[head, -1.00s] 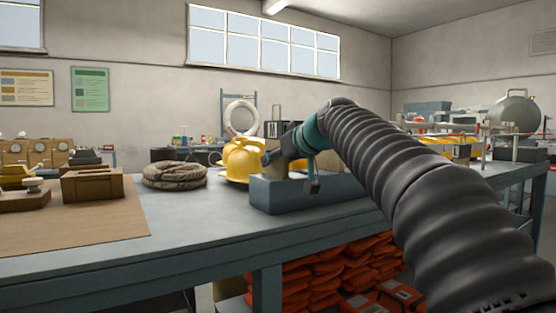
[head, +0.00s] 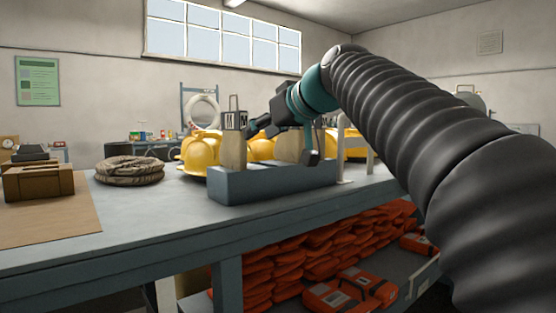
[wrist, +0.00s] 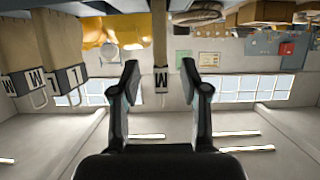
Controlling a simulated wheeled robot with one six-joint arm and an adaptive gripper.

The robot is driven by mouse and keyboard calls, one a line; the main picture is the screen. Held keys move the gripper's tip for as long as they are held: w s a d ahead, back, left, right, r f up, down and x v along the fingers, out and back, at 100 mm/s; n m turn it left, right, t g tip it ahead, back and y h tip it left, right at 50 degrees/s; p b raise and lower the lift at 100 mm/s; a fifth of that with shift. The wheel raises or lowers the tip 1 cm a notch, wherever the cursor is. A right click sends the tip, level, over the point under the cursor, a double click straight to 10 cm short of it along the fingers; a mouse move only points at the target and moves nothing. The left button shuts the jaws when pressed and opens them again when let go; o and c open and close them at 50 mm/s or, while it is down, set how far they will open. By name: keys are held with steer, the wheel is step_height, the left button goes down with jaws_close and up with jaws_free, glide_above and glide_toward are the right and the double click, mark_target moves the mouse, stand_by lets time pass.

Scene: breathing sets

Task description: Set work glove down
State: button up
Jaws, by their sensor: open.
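A tan work glove (head: 233,152) with a dark cuff band stands upright in a long blue-grey holder (head: 250,188) on the bench. My gripper (head: 254,128) is open, to the right of the cuff in the head view. Its fingers also show in the wrist view (wrist: 160,70), spread apart with no visible contact on the glove. Another tan glove (head: 288,149) stands in the holder, partly hidden behind my gripper.
Yellow helmets (head: 200,153) sit behind the holder. A coiled rope (head: 130,170) and a brown box (head: 38,182) are on the left. More labelled gloves (wrist: 62,45) show in the wrist view. Bare bench (head: 165,208) lies in front. Orange packs (head: 330,245) fill the shelf below.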

steer(key=s+d+f+m+g+h, duration=0.2)
steer(key=s+d+f, duration=0.2)
steer(key=s+f, duration=0.5)
steer(key=s+d+f+m+g+h, duration=0.1)
steer(key=s+d+f+m+h, duration=0.1)
steer(key=s+f, duration=0.8)
steer(key=s+d+f+m+g+h, duration=0.2)
steer(key=s+d+f, duration=0.5)
steer(key=f, duration=1.7)
steer(key=s+h, duration=0.1)
steer(key=s, duration=0.1)
steer(key=shift+s+m+g+h, duration=0.3)
steer(key=shift+m, duration=0.1)
steer(key=shift+d, duration=0.2)
